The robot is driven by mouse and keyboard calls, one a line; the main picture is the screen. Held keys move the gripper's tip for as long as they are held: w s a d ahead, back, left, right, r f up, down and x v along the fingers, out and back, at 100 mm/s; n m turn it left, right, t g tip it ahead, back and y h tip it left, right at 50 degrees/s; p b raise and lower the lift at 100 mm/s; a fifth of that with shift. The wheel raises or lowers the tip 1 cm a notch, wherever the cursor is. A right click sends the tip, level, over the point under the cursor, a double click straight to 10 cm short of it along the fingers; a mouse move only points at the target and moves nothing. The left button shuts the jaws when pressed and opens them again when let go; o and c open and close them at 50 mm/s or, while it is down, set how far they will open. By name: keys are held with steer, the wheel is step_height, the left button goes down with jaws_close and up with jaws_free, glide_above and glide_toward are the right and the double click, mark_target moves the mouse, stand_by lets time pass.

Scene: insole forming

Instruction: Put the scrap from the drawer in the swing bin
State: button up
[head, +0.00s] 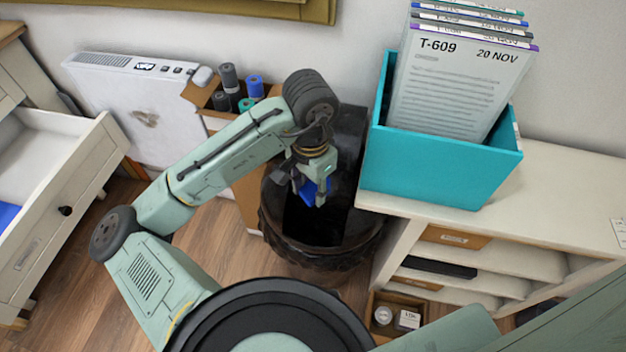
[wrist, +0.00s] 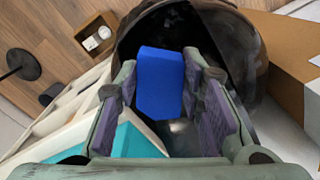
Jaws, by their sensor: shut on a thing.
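My gripper (head: 312,186) is shut on a blue piece of scrap (head: 317,191), over the mouth of the dark swing bin (head: 322,256). In the wrist view the blue scrap (wrist: 160,84) is a flat-faced block between my gripper's two fingers (wrist: 162,76). The bin's round rim and dark inside (wrist: 232,45) lie behind it. The scrap appears to be at or just above the opening; its exact depth is unclear. The pale drawer (head: 62,212) stands open at the far left, and another blue thing (head: 8,214) shows inside it, partly cut off.
A teal file box (head: 440,165) with papers stands on the white shelf unit (head: 575,185), right of the bin. A brown box with rolls (head: 215,112) stands behind my arm. A white panel heater (head: 125,105) is against the wall. Wooden floor is clear between drawer and bin.

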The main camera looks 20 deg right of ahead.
step_height(320, 180, down, 16)
steer(key=b, duration=1.3)
steer(key=shift+f+b, duration=0.2)
steer(key=shift+b, duration=0.15)
steer(key=o, duration=0.8)
steer(key=shift+r, duration=0.1)
step_height(320, 180, up, 12)
steer(key=shift+f, duration=0.1)
